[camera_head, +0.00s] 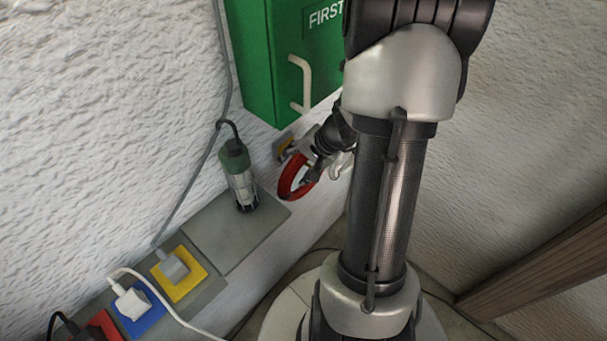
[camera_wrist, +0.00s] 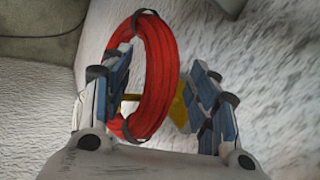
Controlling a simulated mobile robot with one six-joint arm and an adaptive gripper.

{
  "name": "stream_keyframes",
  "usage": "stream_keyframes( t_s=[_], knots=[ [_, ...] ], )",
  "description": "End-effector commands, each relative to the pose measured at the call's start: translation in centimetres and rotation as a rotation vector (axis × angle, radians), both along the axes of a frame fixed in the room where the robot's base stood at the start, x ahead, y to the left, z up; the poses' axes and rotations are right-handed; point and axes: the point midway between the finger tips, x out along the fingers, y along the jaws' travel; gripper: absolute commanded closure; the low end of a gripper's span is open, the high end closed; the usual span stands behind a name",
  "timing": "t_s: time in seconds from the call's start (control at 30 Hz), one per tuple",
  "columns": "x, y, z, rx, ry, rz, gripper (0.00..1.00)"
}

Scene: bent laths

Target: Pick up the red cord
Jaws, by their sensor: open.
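The red cord (camera_head: 290,181) is a coiled ring with dark ties, at the white wall below the green first-aid cabinet in the head view. In the wrist view the red cord (camera_wrist: 160,75) stands upright as a tall loop. My gripper (camera_head: 322,165) is at the coil in the head view, its far side partly hidden by my arm. In the wrist view my gripper (camera_wrist: 165,95) is open, with the coil between its two blue-padded fingers and nearer the left one. Whether a finger touches the coil I cannot tell. A yellow piece (camera_wrist: 180,108) shows behind the coil.
The green cabinet (camera_head: 270,60) with a pale handle is just above. A caged lamp (camera_head: 239,175) stands on a grey ledge (camera_head: 215,225) to the left. Yellow (camera_head: 180,285), blue (camera_head: 142,315) and red (camera_head: 103,325) sockets with plugs and cables line the lower left.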

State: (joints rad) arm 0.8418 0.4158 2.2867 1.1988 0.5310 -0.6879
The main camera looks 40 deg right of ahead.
Motion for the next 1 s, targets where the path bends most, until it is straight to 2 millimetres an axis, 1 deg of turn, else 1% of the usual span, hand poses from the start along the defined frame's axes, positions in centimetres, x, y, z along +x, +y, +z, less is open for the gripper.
stream_keyframes(
  t_s=[0.03, 0.07, 0.83, 1.0],
  knots=[
    [0.0, -0.01, 0.03, 0.0, 0.0, 0.0, 0.46],
    [-0.01, -0.01, 0.04, 0.0, 0.0, 0.0, 0.48],
    [-0.01, -0.01, 0.05, 0.0, 0.0, 0.0, 0.99],
    [-0.01, -0.01, 0.05, 0.0, 0.0, 0.0, 1.0]
  ],
)
